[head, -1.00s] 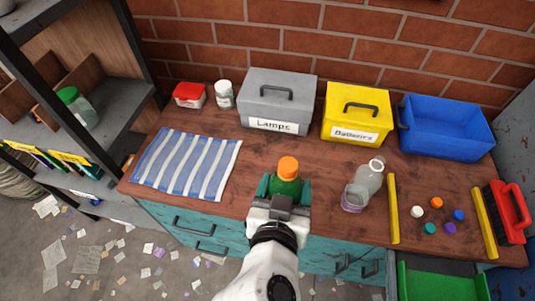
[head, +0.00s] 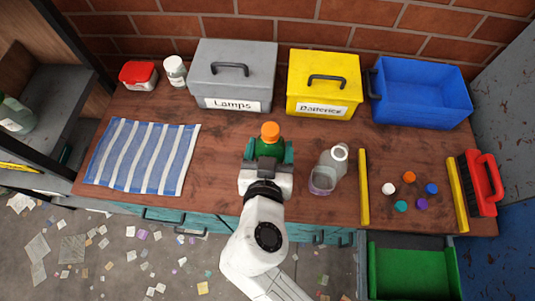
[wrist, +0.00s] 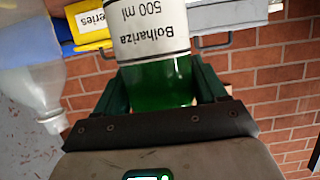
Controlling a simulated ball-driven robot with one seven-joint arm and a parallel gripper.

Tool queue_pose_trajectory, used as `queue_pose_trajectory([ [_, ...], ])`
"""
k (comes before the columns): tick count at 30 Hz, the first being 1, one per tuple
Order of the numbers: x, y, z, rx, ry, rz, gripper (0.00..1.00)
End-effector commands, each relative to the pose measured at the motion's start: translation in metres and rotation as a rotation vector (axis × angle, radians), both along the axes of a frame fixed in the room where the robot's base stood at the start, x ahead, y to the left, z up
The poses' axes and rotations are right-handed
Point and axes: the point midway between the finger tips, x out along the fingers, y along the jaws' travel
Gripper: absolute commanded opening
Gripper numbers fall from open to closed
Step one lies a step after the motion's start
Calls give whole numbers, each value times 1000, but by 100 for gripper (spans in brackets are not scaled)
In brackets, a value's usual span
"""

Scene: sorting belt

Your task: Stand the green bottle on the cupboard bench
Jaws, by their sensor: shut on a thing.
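The green bottle (head: 269,144) has an orange cap and is held upright in my gripper (head: 268,155). The teal fingers close on its two sides. In the wrist view the green bottle (wrist: 158,75) shows a white label with "Bolhariza 500 ml" between the fingers of my gripper (wrist: 160,95). The cupboard bench (head: 225,140) has a brown wooden top and teal drawers. The bottle is over the front middle of the bench top. My gripper hides its base, so I cannot tell whether it touches the wood.
A clear bottle (head: 331,167) stands just right of my gripper. A striped cloth (head: 145,155) lies left. A grey Lamps box (head: 233,75), yellow Batteries box (head: 323,82) and blue bin (head: 421,92) line the back. Yellow strips, several caps and a red brush (head: 484,182) lie right.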

Motion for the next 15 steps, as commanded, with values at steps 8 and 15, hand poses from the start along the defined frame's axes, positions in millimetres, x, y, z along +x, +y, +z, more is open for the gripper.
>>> queue_pose_trajectory([
  [8,0,0,-31,-3,0,1,9],
  [15,0,0,-41,1,-3,1,9],
])
